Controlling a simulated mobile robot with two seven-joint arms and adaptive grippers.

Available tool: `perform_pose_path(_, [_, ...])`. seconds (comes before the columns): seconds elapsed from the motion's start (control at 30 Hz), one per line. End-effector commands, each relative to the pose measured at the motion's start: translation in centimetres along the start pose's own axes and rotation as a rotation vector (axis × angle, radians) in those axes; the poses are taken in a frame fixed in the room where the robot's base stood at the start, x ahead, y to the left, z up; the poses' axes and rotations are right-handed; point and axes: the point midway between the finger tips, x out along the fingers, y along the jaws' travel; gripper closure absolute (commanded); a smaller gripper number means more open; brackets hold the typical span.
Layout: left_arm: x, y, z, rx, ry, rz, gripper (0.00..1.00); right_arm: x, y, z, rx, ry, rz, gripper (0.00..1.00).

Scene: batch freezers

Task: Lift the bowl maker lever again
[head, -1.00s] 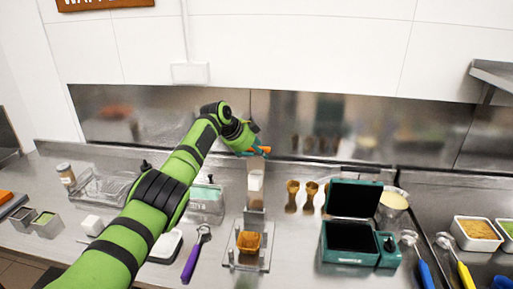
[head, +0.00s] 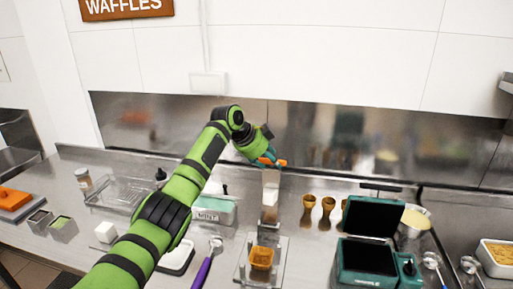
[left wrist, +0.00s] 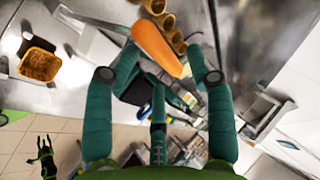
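The bowl maker (head: 270,190) stands on the counter as an upright metal column, with a brown waffle bowl (head: 261,257) on its base. Its lever's orange handle (head: 283,162) is at the top of the column. My left gripper (head: 271,158) is at this handle. In the left wrist view, the orange handle (left wrist: 157,47) lies between the fingertips of my left gripper (left wrist: 163,50). The fingers stand apart, and a gap shows on the handle's right side. The waffle bowl (left wrist: 40,63) shows at the upper left there. My right gripper is not in view.
A teal open-lid box (head: 368,258) stands right of the bowl maker. A purple-handled scoop (head: 203,268) lies to the left. A steel wall (head: 400,150) rises close behind.

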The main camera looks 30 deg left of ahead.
Motion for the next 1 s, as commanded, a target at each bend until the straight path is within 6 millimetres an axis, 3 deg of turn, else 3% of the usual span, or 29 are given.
perform_pose_path(0.03, [-2.0,-1.2,0.4,0.006,-0.009,-0.039,0.48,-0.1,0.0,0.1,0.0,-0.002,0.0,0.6])
perform_pose_path(0.1, [-3.3,-1.0,0.3,0.005,-0.008,-0.033,0.48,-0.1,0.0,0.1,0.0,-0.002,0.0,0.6])
perform_pose_path(0.4, [-7.3,-0.2,0.1,0.004,-0.008,-0.014,0.48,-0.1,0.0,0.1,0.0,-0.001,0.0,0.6])
perform_pose_path(1.0, [-7.8,0.0,0.1,0.003,-0.007,-0.007,0.48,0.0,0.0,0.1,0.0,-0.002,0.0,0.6])
